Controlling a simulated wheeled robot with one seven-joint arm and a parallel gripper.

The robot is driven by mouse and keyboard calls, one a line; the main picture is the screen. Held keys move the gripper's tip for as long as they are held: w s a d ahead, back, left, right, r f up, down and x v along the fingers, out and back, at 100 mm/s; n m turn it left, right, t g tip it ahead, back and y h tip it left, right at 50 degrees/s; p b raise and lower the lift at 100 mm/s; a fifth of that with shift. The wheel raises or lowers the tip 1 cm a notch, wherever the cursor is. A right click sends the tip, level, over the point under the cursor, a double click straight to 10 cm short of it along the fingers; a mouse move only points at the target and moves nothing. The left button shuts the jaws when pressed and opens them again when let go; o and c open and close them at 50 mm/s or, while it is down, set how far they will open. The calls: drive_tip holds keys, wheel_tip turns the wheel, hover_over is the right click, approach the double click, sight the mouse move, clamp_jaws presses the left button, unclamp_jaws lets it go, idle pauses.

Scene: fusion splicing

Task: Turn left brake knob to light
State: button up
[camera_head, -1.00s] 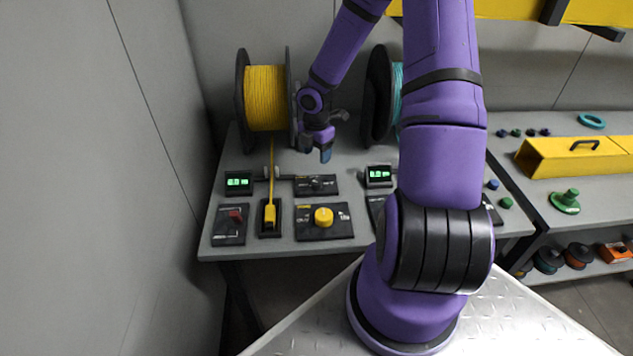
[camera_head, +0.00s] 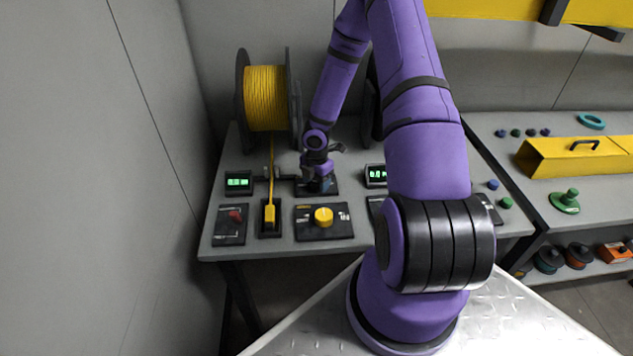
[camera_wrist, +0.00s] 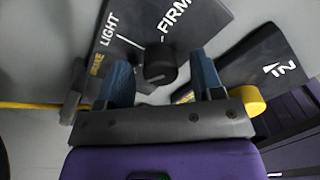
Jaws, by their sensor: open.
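The left brake plate (camera_head: 301,190) is a dark panel on the bench, mostly hidden behind my gripper in the head view. In the wrist view the brake plate (camera_wrist: 205,22) carries the words BRAKE, LIGHT and FIRM, with a white line by LIGHT. My gripper (camera_wrist: 163,78) is open, with one finger on each side of the knob. I cannot tell whether the fingers touch it, or which way its pointer faces. In the head view my gripper (camera_head: 322,182) is low over the plate.
The yellow spool (camera_head: 265,98) stands behind, with its yellow strand running to a yellow clamp (camera_head: 269,213). A plate with a yellow knob (camera_head: 323,216) lies in front, and a red switch (camera_head: 235,216) is at the left. Green displays (camera_head: 238,182) stand nearby.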

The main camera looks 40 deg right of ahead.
drive_tip(key=shift+f, duration=0.15)
drive_tip(key=shift+c, duration=0.4)
drive_tip(key=c, duration=0.8)
drive_tip(key=shift+c, duration=0.2)
drive_tip(key=shift+m, duration=0.3)
drive_tip(key=m, duration=0.5)
drive_tip(key=shift+m, duration=0.3)
drive_tip(key=m, duration=0.5)
drive_tip(key=shift+m, duration=0.4)
